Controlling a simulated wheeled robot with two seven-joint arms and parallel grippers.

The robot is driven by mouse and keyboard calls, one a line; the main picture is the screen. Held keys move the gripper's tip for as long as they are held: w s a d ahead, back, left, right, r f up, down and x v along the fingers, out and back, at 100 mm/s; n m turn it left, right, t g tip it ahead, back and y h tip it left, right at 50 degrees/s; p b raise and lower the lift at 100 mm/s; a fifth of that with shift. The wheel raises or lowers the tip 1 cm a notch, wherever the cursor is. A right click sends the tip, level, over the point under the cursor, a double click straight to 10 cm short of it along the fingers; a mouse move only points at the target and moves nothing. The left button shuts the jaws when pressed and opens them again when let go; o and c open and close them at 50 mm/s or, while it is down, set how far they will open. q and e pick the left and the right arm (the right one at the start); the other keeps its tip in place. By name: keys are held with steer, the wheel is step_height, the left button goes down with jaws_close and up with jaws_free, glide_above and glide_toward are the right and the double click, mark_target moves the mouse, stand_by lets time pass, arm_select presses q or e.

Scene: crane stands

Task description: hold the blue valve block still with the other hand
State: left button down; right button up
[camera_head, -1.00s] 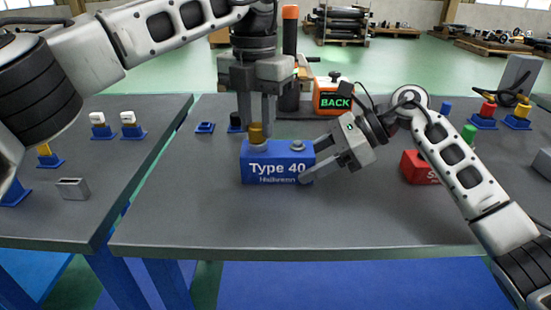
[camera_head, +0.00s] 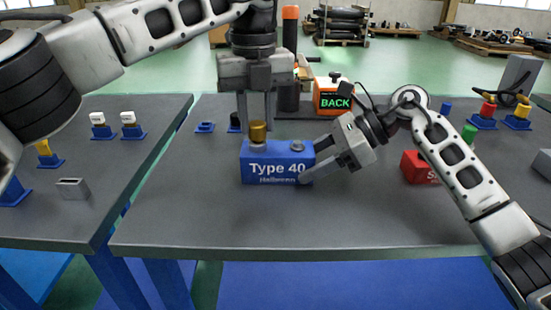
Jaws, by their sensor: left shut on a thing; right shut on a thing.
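The blue valve block (camera_head: 262,175), lettered "Type 40", stands upright on the grey table. A brass-coloured cap (camera_head: 258,132) sits over its pale left port, and a smaller grey fitting (camera_head: 298,146) is on its top right. My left gripper (camera_head: 256,122) points straight down from above, shut on the brass cap; its fingertips are partly hidden behind the cap. My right gripper (camera_head: 312,163) comes in from the right and is shut on the right end of the block. One finger crosses the block's front lower right corner; the far contact is hidden.
An orange box (camera_head: 332,98) showing "BACK" and a dark post with an orange top (camera_head: 290,45) stand behind the block. A red block (camera_head: 420,167) lies to the right, partly behind my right arm. The table in front is clear.

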arm_select(q)
steer(key=shift+r, duration=1.9)
arm_select(e)
steer(key=shift+f, duration=0.1)
steer(key=o, duration=1.2)
steer(key=shift+o, duration=0.2)
